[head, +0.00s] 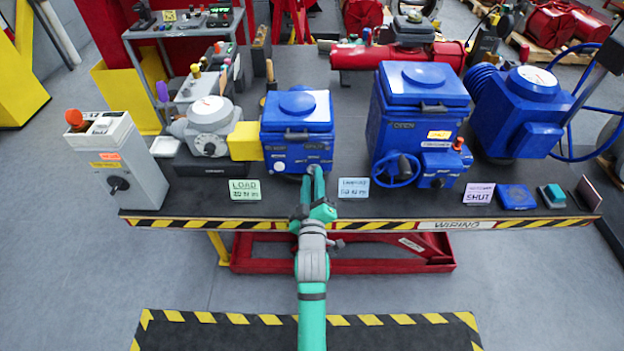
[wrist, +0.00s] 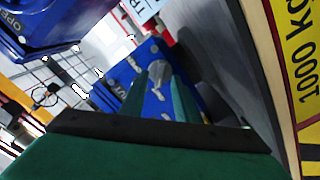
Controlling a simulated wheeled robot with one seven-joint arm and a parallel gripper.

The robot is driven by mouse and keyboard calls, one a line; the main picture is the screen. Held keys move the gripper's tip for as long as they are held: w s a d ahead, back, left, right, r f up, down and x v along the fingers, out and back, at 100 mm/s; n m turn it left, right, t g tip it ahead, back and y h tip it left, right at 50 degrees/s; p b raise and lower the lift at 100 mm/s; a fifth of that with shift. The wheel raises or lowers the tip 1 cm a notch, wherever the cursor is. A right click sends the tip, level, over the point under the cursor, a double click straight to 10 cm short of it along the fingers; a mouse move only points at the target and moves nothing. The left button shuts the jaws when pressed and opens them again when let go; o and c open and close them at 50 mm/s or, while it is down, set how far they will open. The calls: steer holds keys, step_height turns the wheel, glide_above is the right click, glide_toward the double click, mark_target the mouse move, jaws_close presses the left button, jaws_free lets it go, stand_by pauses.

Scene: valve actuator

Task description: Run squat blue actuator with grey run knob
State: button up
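The squat blue actuator (head: 297,130) stands near the middle of the bench, with a round cap on its lid. Its front also shows in the wrist view (wrist: 128,92). The grey run knob (wrist: 158,70) is on that front face, between my gripper's fingertips. My gripper (head: 315,178) reaches up to the lower right of the actuator front. Its two green fingers (wrist: 160,82) stand apart, one on each side of the knob. I cannot tell whether they touch it. In the head view the fingers largely hide the knob.
A taller blue actuator (head: 422,110) with a handwheel (head: 396,171) stands close to the right. A yellow block (head: 244,141) and a grey gauge unit (head: 208,125) adjoin on the left. Cards (head: 244,190) (head: 353,188) flank my arm. The striped bench edge (head: 290,224) runs below.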

steer(key=s, duration=1)
stand_by(0.3)
steer(key=s+f+m+g, duration=0.1)
steer(key=s+f+m, duration=0.3)
steer(key=s, duration=0.9)
steer(key=s+f+m+g, duration=0.15)
steer(key=s+f, duration=0.35)
steer(key=s, duration=0.8)
steer(key=s+r+m, duration=0.2)
steer(key=s+m, duration=0.1)
steer(key=s, duration=0.8)
steer(key=shift+m, duration=0.35)
steer(key=shift+w+d, duration=0.1)
stand_by(0.6)
